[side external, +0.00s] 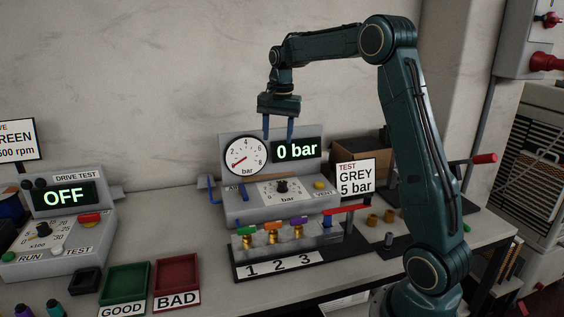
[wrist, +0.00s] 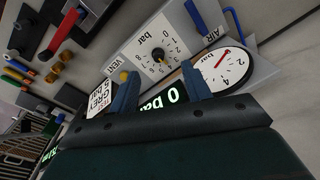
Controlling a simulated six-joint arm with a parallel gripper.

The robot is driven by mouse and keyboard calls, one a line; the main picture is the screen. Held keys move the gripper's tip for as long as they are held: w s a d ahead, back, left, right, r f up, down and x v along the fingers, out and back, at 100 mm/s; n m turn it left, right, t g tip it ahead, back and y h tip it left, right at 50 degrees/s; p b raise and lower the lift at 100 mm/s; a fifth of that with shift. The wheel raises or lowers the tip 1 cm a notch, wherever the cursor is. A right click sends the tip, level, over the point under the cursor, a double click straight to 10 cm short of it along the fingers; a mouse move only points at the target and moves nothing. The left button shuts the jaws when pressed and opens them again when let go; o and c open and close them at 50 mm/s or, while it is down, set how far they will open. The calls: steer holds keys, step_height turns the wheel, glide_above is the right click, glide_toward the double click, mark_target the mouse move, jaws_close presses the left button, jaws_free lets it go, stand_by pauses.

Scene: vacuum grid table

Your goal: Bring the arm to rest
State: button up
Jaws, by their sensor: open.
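My arm is raised and bent over the bench in the side external view. My gripper (side external: 279,130) points down, with its two fingers apart and nothing between them. It hangs in front of the pressure station's upper panel, near the round gauge (side external: 245,156) and the display (side external: 296,150) reading 0 bar. In the wrist view my gripper's two blue fingers (wrist: 160,92) are spread, with the panel behind them. The gauge (wrist: 222,66) and dial (wrist: 157,54) also show there.
Below stands a numbered fixture (side external: 278,262) with coloured valve handles. A green GOOD tray (side external: 124,283), a red BAD tray (side external: 176,275) and a drive test box (side external: 60,225) reading OFF are at left. A sign (side external: 355,178) reads TEST GREY 5 bar. The air above the bench is clear.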

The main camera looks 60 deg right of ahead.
steer(key=s+a+r+n+t, duration=0.1)
steer(key=s+a+r+n, duration=0.25)
steer(key=s+a, duration=0.35)
steer(key=s+a+r+n+t, duration=0.15)
steer(key=s+a+n, duration=0.3)
steer(key=a, duration=0.45)
steer(key=s+a+f+n+t, duration=0.1)
steer(key=s+a+f+n, duration=0.1)
steer(key=s, duration=0.5)
steer(key=s+a+f+n+t, duration=0.1)
steer(key=s+a+f+n, duration=0.1)
steer(key=s+a+n, duration=0.2)
steer(key=s+a, duration=0.2)
steer(key=s, duration=0.1)
steer(key=shift+f, duration=0.15)
